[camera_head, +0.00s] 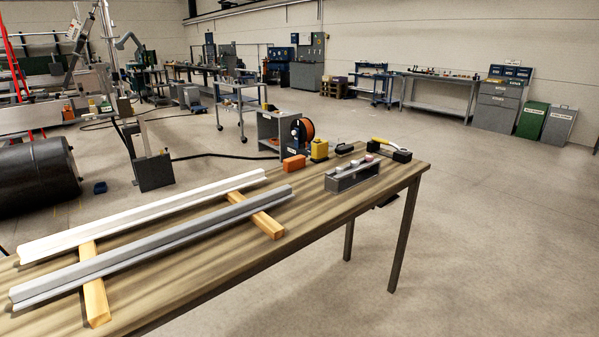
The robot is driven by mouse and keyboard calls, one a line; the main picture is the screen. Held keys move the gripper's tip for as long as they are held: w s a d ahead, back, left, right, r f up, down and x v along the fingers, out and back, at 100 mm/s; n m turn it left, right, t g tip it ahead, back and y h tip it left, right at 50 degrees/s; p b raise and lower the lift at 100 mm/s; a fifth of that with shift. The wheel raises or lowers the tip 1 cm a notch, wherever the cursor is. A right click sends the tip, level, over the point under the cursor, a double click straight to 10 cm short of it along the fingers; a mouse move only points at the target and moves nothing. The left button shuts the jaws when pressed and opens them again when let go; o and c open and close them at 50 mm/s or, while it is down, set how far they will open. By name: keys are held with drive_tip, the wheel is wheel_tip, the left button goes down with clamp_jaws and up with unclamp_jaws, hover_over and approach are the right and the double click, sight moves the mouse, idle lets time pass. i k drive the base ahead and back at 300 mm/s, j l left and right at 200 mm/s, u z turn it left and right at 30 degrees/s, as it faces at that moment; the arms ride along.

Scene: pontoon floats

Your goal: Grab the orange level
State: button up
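A small orange block-shaped thing (294,162) lies near the far edge of the wooden table (340,212), just left of a yellow device (319,150). It is the only orange item I make out on the table top, but it is too small to tell for sure that it is the level. It looks clear of the grey channel-shaped holder (352,178) to its right. My gripper is not in view.
A white rail (150,212) and a grey rail (160,241) lie across wooden battens (265,222) on the table's left. A black tool with a yellow handle (390,149) lies at the far right corner. Open floor (490,220) extends to the right.

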sight(293, 163)
drive_tip(key=i+u, duration=0.1)
drive_tip(key=i, duration=0.55)
drive_tip(key=i+l+u, duration=0.1)
drive_tip(key=i, duration=0.55)
